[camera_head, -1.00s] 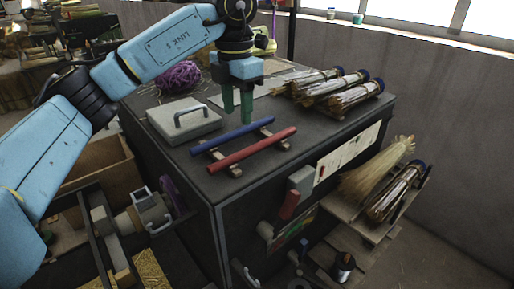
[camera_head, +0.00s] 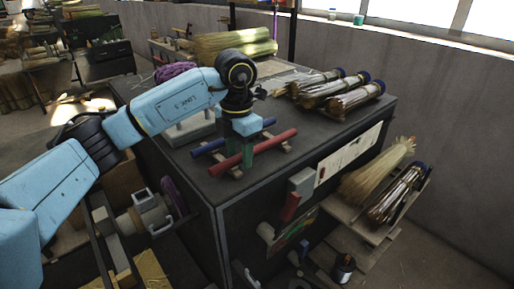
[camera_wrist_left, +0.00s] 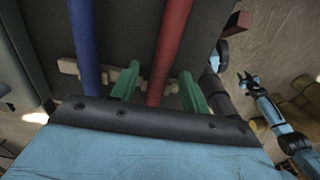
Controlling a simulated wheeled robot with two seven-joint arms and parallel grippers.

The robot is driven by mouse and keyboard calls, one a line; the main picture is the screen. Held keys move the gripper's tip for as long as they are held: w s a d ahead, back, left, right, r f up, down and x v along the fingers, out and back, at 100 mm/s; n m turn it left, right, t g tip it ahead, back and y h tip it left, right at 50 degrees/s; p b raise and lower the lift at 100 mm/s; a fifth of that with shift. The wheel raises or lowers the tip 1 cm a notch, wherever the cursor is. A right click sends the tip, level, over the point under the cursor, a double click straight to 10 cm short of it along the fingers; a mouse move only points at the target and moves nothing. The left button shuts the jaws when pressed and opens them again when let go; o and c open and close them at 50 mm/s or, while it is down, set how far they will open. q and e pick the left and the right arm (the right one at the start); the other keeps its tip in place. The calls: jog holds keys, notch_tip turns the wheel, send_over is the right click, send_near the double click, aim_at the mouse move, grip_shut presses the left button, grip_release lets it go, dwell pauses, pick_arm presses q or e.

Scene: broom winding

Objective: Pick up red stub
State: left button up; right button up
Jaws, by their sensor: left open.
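The red stub (camera_head: 273,140) lies on small wooden rests on the dark bench top, beside the parallel blue stub (camera_head: 205,148). My left gripper (camera_head: 240,154) is open, pointing down at the red stub's left half. In the left wrist view the red stub (camera_wrist_left: 170,45) passes between the two green fingers of the left gripper (camera_wrist_left: 157,88), with a gap on each side. The blue stub (camera_wrist_left: 84,45) is left of the fingers. A blue arm with a dark end, apparently my right gripper (camera_wrist_left: 250,84), shows at the right; its jaws are unclear.
Several bundled brooms (camera_head: 335,88) lie at the bench's back right. A purple twine bundle (camera_head: 172,72) is at the back left. The front right bench top is clear.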

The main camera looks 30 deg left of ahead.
pick_arm(q)
grip_shut()
dwell(0.3)
